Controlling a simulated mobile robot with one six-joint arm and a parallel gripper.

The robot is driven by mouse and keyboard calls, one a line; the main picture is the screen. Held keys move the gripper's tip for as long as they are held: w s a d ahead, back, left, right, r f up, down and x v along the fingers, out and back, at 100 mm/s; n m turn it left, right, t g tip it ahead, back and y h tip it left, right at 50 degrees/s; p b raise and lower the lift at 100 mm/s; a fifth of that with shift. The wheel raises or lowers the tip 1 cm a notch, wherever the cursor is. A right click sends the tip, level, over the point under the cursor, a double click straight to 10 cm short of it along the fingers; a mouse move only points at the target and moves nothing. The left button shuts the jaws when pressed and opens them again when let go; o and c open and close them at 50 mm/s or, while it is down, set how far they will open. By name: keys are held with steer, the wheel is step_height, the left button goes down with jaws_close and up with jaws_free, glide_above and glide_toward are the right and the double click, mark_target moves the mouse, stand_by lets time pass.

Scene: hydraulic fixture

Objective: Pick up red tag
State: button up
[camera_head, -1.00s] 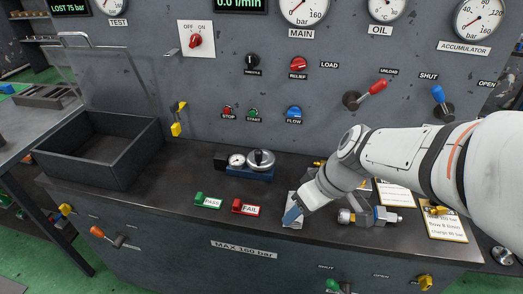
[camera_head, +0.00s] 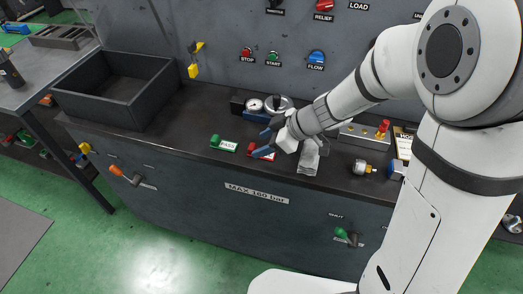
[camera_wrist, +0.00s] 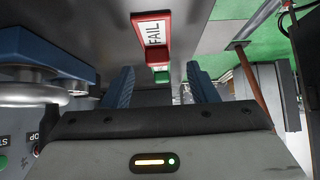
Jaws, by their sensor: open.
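The red FAIL tag (camera_head: 262,154) lies on the dark bench top, partly hidden by my gripper in the head view. In the wrist view the red tag (camera_wrist: 152,36) is ahead of the fingers, its white FAIL label facing the camera. My gripper (camera_head: 265,143) is open and empty, with its blue fingers close to the tag. In the wrist view the gripper (camera_wrist: 160,85) has its two blue fingers spread apart, with the tag seen beyond and between them. I cannot tell whether a finger touches it.
A green PASS tag (camera_head: 223,143) lies just left of the red tag. A blue device with a gauge (camera_head: 255,105) stands behind the gripper. A clear bag (camera_head: 309,157) and a fitting (camera_head: 363,167) lie to the right. A black open bin (camera_head: 150,112) stands at the left.

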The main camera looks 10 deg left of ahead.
mark_target(254, 147)
steer(key=x, duration=0.3)
steer(key=shift+w+a+f, duration=0.15)
steer(key=shift+a+f, duration=0.05)
steer(key=shift+c, duration=0.5)
steer(key=c, duration=1)
